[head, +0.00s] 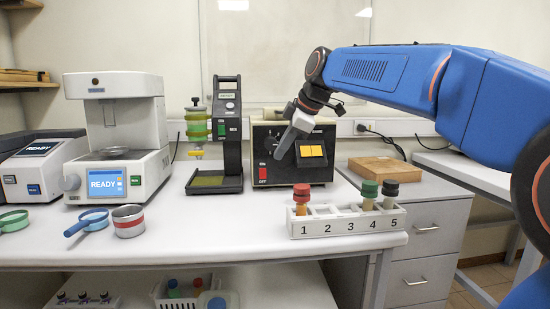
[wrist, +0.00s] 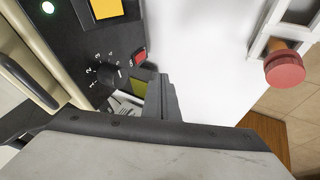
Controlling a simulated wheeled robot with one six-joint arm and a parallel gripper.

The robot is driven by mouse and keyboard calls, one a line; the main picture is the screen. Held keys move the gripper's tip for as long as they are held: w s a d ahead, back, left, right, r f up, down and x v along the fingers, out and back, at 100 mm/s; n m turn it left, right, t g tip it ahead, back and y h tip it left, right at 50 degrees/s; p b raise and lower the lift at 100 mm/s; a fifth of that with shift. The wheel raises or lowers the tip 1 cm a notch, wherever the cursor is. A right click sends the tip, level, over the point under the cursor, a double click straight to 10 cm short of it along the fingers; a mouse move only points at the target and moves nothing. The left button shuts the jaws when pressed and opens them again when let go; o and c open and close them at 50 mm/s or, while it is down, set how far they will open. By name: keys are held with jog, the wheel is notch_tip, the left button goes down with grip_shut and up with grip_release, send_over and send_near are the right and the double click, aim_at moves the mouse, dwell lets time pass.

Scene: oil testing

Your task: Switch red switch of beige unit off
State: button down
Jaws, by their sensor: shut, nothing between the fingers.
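The beige unit (head: 328,132) stands on the bench at centre, with a black front panel, a dial and a yellow display (head: 312,151). Its red switch (head: 262,172) is at the lower left of the panel, and it also shows in the wrist view (wrist: 139,55). I cannot tell its position. My gripper (head: 280,154) is shut and empty, in front of the panel and above and to the right of the switch in the head view. In the wrist view its fingers (wrist: 160,93) appear near the switch, apart from it. The gripper hides part of the panel.
A white rack (head: 345,226) with capped vials stands in front at right. A black tester (head: 231,135) stands just left of the beige unit. A white READY machine (head: 118,140) and strainer-like pans are further left. A wooden block (head: 389,169) lies at right. The bench front is partly clear.

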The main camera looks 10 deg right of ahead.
aim_at(263, 174)
jog(key=shift+f, duration=0.15)
jog(key=x, duration=0.3)
jog(key=w+x, duration=0.1)
jog(key=x, duration=0.3)
jog(key=r+x, duration=0.1)
jog(key=x, duration=0.3)
jog(key=shift+w+d+f, duration=0.2)
jog(key=shift+w, duration=1.05)
